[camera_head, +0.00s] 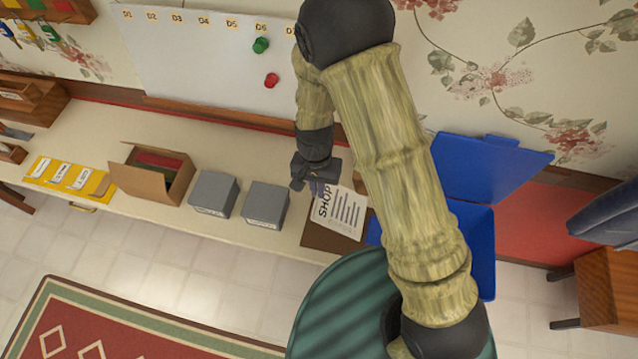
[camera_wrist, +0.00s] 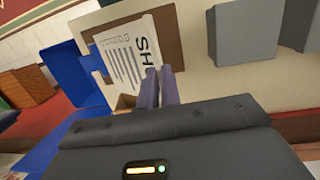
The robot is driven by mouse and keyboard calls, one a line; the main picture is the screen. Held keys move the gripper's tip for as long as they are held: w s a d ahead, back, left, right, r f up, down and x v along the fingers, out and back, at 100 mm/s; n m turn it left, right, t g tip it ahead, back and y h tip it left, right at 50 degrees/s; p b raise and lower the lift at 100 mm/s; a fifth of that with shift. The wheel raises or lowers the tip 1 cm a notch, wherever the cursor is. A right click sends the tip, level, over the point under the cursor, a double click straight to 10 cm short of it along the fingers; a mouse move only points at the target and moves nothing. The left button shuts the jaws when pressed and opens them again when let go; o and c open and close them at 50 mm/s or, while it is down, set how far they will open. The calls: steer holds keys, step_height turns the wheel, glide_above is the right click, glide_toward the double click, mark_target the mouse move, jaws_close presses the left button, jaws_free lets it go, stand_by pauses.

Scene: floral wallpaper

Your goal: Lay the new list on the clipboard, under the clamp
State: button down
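The new list (camera_head: 340,212), a white sheet headed "SHOP…", is over the brown clipboard (camera_head: 318,240), turned slightly against it, at the counter's right end. My gripper (camera_head: 312,187) is at the sheet's headed end. In the wrist view its two fingers (camera_wrist: 159,87) are close together on the edge of the list (camera_wrist: 120,62), hiding part of the heading. The brown clipboard (camera_wrist: 166,38) shows around the sheet there. I cannot make out the clamp. How high the sheet is above the board is unclear.
Two grey boxes (camera_head: 213,193) (camera_head: 265,203) and an open cardboard box (camera_head: 135,180) stand left on the counter. A yellow folder (camera_head: 65,177) lies farther left. A blue bin (camera_head: 482,235) with a raised lid (camera_head: 490,165) is right of the clipboard.

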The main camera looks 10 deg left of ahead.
steer(key=shift+s+a, duration=0.1)
steer(key=shift+s, duration=0.35)
steer(key=f+b, duration=0.3)
steer(key=f, duration=0.1)
steer(key=f+b, duration=0.3)
steer(key=shift+w+f+b, duration=0.2)
steer(key=shift+f+b, duration=0.15)
steer(key=shift+f, duration=0.05)
steer(key=shift+d+f+h, duration=0.15)
steer(key=shift+f+h, duration=0.45)
steer(key=shift+f, duration=0.3)
steer(key=shift+d+f+h, duration=0.15)
steer(key=shift+f+h, duration=0.45)
steer(key=shift+f, duration=0.3)
steer(key=shift+a+f+h, duration=0.35)
steer(key=shift+f+h, duration=0.2)
steer(key=shift+f, duration=0.25)
steer(key=shift+a+f+h, duration=0.35)
steer(key=shift+f+h, duration=0.2)
steer(key=shift+f, duration=0.2)
steer(key=c, duration=1.5)
jaws_free()
steer(key=shift+c, duration=0.2)
